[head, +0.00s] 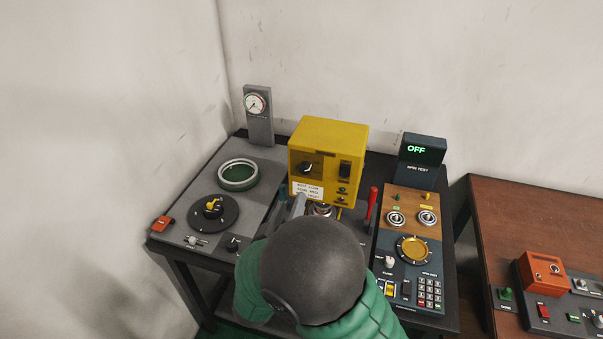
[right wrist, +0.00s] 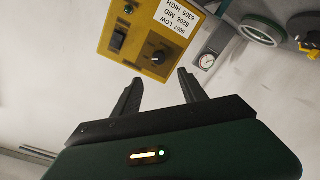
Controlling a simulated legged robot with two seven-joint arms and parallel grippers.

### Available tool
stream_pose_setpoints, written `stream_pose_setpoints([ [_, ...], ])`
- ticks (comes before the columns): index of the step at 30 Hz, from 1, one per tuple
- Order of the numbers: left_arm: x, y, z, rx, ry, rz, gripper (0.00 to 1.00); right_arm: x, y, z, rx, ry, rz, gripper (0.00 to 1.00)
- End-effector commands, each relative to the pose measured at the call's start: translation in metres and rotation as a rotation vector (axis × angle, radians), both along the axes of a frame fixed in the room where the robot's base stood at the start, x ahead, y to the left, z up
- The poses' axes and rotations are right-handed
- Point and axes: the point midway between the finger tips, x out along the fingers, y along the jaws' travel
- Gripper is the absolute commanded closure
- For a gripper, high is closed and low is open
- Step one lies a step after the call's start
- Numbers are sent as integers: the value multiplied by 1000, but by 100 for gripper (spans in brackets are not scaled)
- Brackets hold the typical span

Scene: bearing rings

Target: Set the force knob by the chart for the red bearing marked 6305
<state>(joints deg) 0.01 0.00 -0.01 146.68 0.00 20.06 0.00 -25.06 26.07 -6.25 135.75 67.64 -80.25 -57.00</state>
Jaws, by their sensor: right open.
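The yellow machine box (head: 328,150) stands at the back of the bench. Its black round knob (head: 307,168) is on the front face and shows close in the right wrist view (right wrist: 158,57). A white chart (head: 307,191) sits on the same face; upside down in the right wrist view (right wrist: 179,27) it reads 6007 LOW, 6206 MID, 6305 HIGH. My right gripper (right wrist: 160,77) is open and empty, its fingertips short of the knob and apart from it. In the head view my dark round arm link hides most of it. I cannot make out a red bearing. My left gripper is not in view.
A black switch (head: 345,171) is beside the knob. A red-handled lever (head: 372,203) rises right of the box. A gauge post (head: 258,115) and round green-lined well (head: 238,174) are left. The test panel's display (head: 421,151) reads OFF. A brown table (head: 530,215) is far right.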

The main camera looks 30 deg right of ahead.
Motion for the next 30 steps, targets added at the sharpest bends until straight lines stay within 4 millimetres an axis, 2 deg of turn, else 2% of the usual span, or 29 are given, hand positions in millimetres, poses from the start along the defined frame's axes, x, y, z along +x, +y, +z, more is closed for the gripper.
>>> stream_pose_setpoints([
  [1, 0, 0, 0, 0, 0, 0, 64, 8, -12, 1, -1, -1, -6, 50],
  [6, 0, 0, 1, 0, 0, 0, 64, 39, -44, 0, 0, -1, -5, 50],
  [13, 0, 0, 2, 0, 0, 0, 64, 73, -79, 1, 0, -1, -2, 50],
  [18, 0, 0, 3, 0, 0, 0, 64, 83, -88, 1, 1, -1, 0, 50],
  [25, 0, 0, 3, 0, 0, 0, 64, 84, -89, 1, 1, -2, 1, 50],
  [30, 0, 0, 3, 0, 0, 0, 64, 84, -89, 1, 1, -2, 1, 71],
])
